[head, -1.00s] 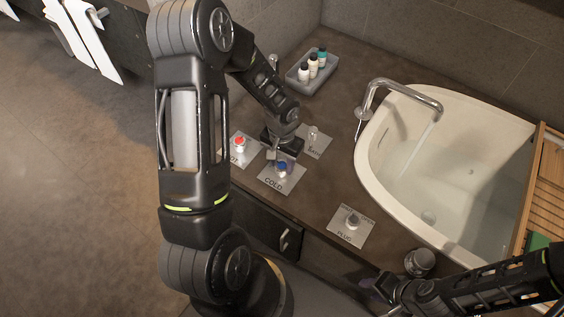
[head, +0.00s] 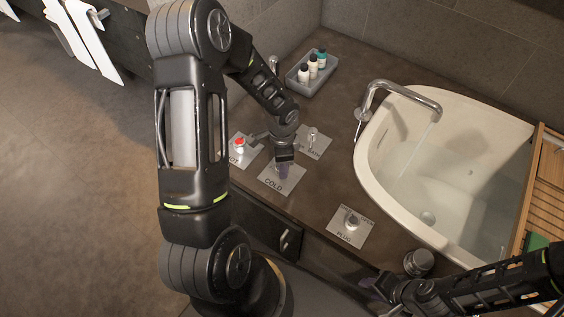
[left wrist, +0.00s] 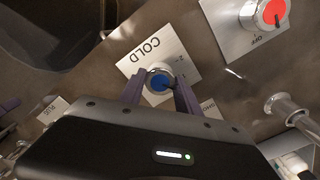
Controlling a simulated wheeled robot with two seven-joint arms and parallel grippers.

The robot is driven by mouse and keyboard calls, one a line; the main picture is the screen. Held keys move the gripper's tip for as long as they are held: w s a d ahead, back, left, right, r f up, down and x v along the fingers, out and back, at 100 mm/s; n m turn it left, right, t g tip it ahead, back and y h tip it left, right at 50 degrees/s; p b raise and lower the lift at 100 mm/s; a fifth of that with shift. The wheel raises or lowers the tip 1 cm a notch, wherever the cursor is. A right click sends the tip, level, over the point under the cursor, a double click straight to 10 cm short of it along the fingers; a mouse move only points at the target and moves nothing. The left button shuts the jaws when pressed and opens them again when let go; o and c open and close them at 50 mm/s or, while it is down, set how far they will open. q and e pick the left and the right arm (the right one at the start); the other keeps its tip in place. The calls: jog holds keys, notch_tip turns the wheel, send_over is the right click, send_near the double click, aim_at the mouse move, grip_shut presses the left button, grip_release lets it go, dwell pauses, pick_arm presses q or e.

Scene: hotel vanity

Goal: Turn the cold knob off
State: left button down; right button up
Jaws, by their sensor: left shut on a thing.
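The cold knob (left wrist: 159,81), silver with a blue cap, stands on its plate marked COLD (left wrist: 150,52) in the left wrist view. My left gripper (head: 283,176) is over the COLD plate (head: 272,186) in the head view, hiding the knob there. In the left wrist view its two purple fingers (left wrist: 158,92) are on either side of the knob, shut on it. My right gripper (head: 378,286) is at the lower right, by the counter's front edge, away from the knobs; its fingers are not clear.
The hot knob (head: 239,143) with a red cap is left of the COLD plate; a bath lever (head: 312,137) is behind right. A plug knob (head: 351,221) is nearer the front. The spout (head: 405,90) runs a thin stream into the basin (head: 377,165). A bottle tray (head: 301,84) stands behind.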

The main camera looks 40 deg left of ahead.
pick_arm(q)
jog(key=m+p, duration=0.1)
jog(key=m, duration=0.4)
jog(key=shift+m, duration=0.4)
jog(key=c, duration=0.9)
grip_release()
jog(key=shift+o, duration=0.2)
notch_tip(320, 180, up, 8)
jog(key=shift+f+p, duration=0.1)
jog(key=shift+p, duration=0.5)
jog(key=shift+s, duration=0.1)
